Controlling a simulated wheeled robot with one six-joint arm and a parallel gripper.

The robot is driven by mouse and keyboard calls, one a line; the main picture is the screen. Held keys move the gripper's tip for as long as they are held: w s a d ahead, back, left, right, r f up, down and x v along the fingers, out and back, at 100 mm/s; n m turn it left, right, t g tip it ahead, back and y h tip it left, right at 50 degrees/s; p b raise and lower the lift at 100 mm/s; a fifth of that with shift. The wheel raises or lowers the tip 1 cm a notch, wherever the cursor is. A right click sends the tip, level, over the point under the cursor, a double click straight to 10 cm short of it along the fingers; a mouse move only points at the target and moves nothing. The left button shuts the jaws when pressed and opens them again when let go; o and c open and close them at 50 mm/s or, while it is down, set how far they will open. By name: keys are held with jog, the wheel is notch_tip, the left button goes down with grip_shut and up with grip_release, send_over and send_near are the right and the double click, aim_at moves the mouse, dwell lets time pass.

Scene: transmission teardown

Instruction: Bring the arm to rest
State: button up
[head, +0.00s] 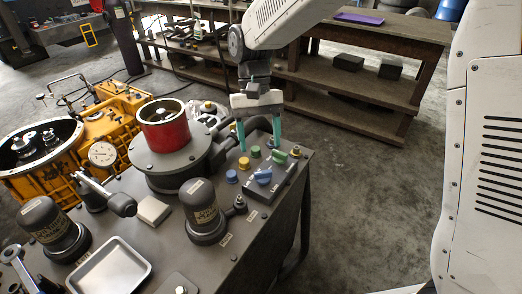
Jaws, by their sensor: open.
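My gripper (258,135) hangs from my white arm, above the back right part of the grey workbench. It points down with its two teal fingers apart and nothing visible between them. Its fingertips are near a small control box (268,178) with blue and green knobs and several coloured buttons. I cannot tell whether the fingertips touch anything there.
A red cylinder (165,128) stands on a round grey fixture left of my gripper. Dark capped units (206,215) and a metal tray (110,268) sit nearer. A yellow transmission housing (95,150) stands at left. Wooden shelves (350,80) are behind. Floor at right is clear.

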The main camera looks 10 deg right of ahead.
jog(key=shift+r, duration=0.15)
jog(key=shift+w, duration=0.1)
jog(key=shift+s+d+f+n, duration=0.2)
jog(key=shift+s+d, duration=0.3)
jog(key=shift+s, duration=0.15)
jog(key=shift+s+d+f+n, duration=0.2)
jog(key=shift+s+d, duration=0.3)
jog(key=shift+s, duration=0.1)
jog(key=s+d+r+m+t, duration=0.1)
jog(key=s+d+r+t, duration=0.2)
jog(key=s+d, duration=0.7)
jog(key=s+d+r+m+t, duration=0.1)
jog(key=s+d+r+t, duration=0.2)
jog(key=s+d+r, duration=0.3)
jog(key=s+d, duration=0.3)
jog(key=s, duration=0.1)
jog(key=shift+s+d+y, duration=0.3)
jog(key=shift+s+d, duration=0.05)
jog(key=shift+d, duration=0.05)
dwell(0.7)
